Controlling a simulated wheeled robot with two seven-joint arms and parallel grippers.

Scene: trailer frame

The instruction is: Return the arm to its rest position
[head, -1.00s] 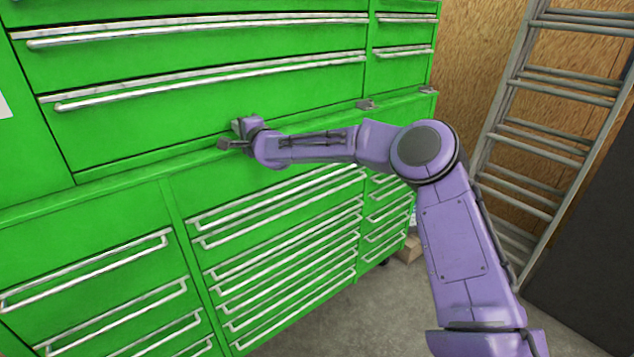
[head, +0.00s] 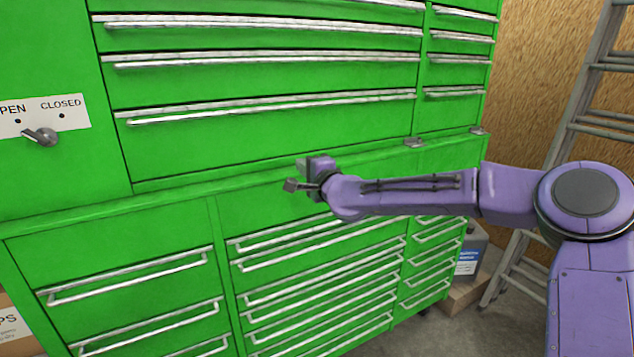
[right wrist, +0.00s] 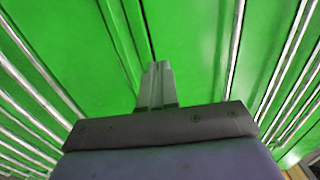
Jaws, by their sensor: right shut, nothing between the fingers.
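My purple right arm comes in from the right in the head view, bent at a large round joint. My right gripper (head: 302,175) is in front of the green tool cabinet (head: 270,197), near the ledge between its upper and lower parts. In the right wrist view the right gripper (right wrist: 157,70) has its fingers together with nothing between them, and green drawer fronts lie beyond it. I cannot tell the exact gap between gripper and cabinet. My left gripper does not show.
A lever (head: 41,137) sits on an OPEN/CLOSED plate (head: 62,104) at the left. All visible drawers look shut. A ladder (head: 590,110) leans at the right. A grey container (head: 470,248) stands on a box (head: 468,293) beside the cabinet. A carton (head: 12,325) is at lower left.

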